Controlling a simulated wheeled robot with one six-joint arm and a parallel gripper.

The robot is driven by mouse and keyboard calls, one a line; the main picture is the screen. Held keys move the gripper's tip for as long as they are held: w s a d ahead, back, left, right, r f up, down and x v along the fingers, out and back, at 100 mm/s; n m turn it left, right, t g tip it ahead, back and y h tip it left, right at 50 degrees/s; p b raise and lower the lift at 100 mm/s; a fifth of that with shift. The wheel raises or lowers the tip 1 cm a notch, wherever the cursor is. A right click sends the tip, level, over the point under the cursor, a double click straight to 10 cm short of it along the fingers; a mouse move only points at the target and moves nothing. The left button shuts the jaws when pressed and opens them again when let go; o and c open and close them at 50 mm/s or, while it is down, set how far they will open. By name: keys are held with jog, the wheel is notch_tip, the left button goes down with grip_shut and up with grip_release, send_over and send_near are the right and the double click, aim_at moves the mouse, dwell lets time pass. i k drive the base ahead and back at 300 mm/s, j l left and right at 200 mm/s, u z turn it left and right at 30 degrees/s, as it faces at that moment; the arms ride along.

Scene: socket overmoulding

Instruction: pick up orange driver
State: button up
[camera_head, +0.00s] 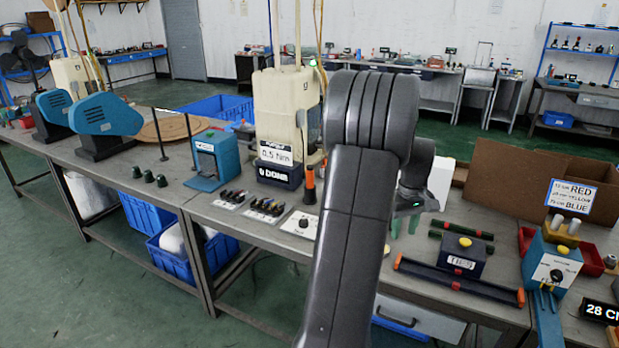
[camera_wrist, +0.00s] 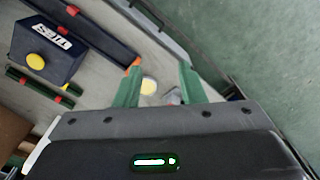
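The orange driver (camera_head: 310,186) stands upright on the bench in the head view, with an orange upper part and a black lower part. It is just right of the blue-based cream machine and left of my arm. My gripper (camera_head: 404,226) is to the right of the driver, beyond my arm link, with green fingers pointing down above the bench. In the wrist view my gripper (camera_wrist: 160,70) has its two green fingers apart with nothing held between them. I cannot make out the driver in the wrist view.
A dark bar with orange ends (camera_head: 460,280) and a blue box with a yellow button (camera_head: 464,256) lie right of my gripper; the box also shows in the wrist view (camera_wrist: 45,52). A cream machine (camera_head: 286,110) stands behind the driver. Small labelled trays (camera_head: 268,208) lie to its left.

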aim_at(310, 172)
jog(key=i+j+z, duration=0.1)
jog(key=i+j, duration=0.65)
jog(key=i+j+z, duration=0.15)
jog(key=i+j, duration=0.2)
jog(key=j, duration=0.15)
jog(key=i+j+z, duration=0.1)
jog(key=i+j, duration=0.2)
jog(key=j, duration=0.15)
jog(key=i+j, duration=0.35)
jog(key=j+z, duration=0.05)
jog(key=j, duration=0.05)
